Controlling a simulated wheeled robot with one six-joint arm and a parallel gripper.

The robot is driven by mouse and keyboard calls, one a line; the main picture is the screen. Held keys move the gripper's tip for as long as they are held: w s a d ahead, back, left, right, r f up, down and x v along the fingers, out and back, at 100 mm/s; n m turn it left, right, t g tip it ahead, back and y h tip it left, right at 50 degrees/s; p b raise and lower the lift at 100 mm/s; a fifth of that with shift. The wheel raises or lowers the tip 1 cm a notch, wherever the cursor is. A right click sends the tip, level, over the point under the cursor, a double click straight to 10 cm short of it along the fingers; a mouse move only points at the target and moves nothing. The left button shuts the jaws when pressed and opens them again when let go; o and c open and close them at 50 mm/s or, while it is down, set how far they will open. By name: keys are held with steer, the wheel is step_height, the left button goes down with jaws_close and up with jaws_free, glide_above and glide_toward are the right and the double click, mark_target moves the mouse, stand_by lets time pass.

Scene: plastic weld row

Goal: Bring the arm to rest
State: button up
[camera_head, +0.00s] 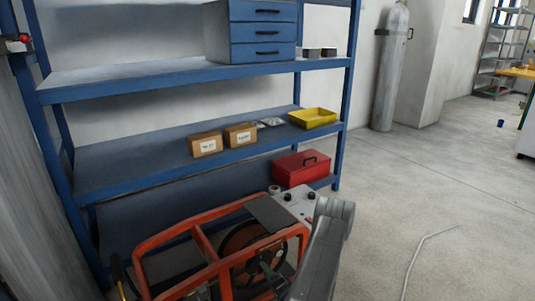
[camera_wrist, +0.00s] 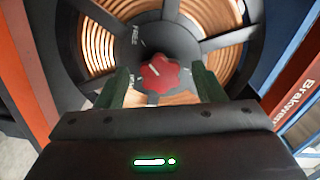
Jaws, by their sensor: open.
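My gripper (camera_wrist: 161,92) shows in the wrist view with its two greenish fingers apart. A red knob (camera_wrist: 160,73) lies beyond and between the fingertips; I cannot tell whether they touch it. The knob sits at the middle of a dark spoked reel with copper-coloured coils (camera_wrist: 202,12). In the head view my grey arm (camera_head: 324,245) reaches down at the bottom, in front of the orange frame (camera_head: 205,243) that holds the reel (camera_head: 240,248). The gripper is mostly hidden or unclear there.
A blue shelf (camera_head: 120,155) stands behind the frame. It carries two cardboard boxes (camera_head: 207,144), a yellow tray (camera_head: 313,118), a red toolbox (camera_head: 301,168) and a blue drawer unit (camera_head: 262,30). A grey gas cylinder (camera_head: 391,70) stands by the wall. A pale cable (camera_head: 420,250) lies on open floor at right.

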steer(key=shift+r+m, duration=0.15)
steer(key=shift+m, duration=4.45)
